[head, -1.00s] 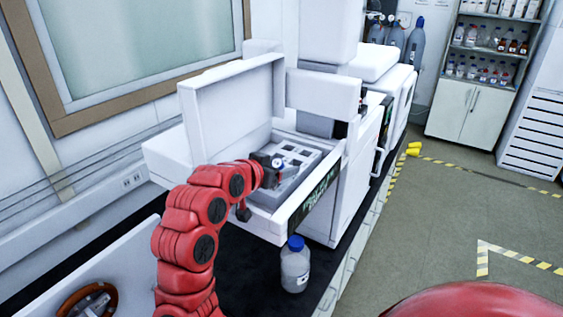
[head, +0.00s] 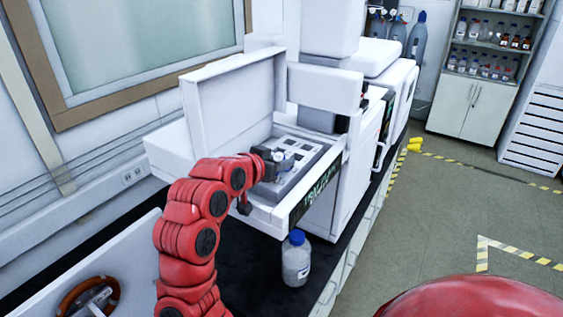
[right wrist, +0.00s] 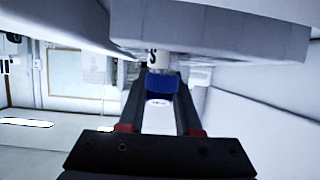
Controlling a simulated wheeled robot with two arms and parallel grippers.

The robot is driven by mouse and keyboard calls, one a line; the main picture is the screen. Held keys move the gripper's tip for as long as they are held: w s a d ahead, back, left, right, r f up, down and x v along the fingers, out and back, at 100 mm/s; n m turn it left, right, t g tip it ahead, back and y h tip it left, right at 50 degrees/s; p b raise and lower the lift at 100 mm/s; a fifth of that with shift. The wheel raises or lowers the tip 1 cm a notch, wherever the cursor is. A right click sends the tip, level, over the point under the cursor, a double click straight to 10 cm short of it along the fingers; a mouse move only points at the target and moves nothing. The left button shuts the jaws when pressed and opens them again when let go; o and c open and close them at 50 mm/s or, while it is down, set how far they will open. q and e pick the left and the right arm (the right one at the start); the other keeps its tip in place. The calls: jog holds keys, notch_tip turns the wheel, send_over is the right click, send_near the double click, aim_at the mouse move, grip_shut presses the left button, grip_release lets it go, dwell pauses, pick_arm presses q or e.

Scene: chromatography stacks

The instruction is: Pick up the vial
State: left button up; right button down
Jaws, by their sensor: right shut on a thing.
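My right gripper (head: 274,160) reaches in over the open tray (head: 314,152) of the white instrument. It is shut on a small vial (head: 280,155) at the tray's near left part. In the right wrist view the vial (right wrist: 156,59) has a blue cap and a pale body with a dark letter. The two dark fingers of the right gripper (right wrist: 161,88) close around the blue cap. I cannot tell whether the vial is clear of the tray. My left gripper is not in view.
A raised white lid (head: 235,105) stands behind the tray on the left. A blue-capped bottle (head: 296,262) stands on the black bench in front of the instrument. A white panel (right wrist: 215,30) hangs close above the vial in the wrist view. The floor at right is open.

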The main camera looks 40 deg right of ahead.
notch_tip(320, 180, up, 9)
jog(key=b, duration=0.4)
jog(key=shift+f, duration=0.15)
jog(key=shift+r, duration=0.65)
jog(key=shift+f, duration=0.1)
notch_tip(320, 180, down, 4)
jog(key=shift+f+p, duration=0.1)
jog(key=shift+p, duration=0.9)
jog(key=shift+f+p, duration=0.95)
jog(key=shift+f, duration=1.7)
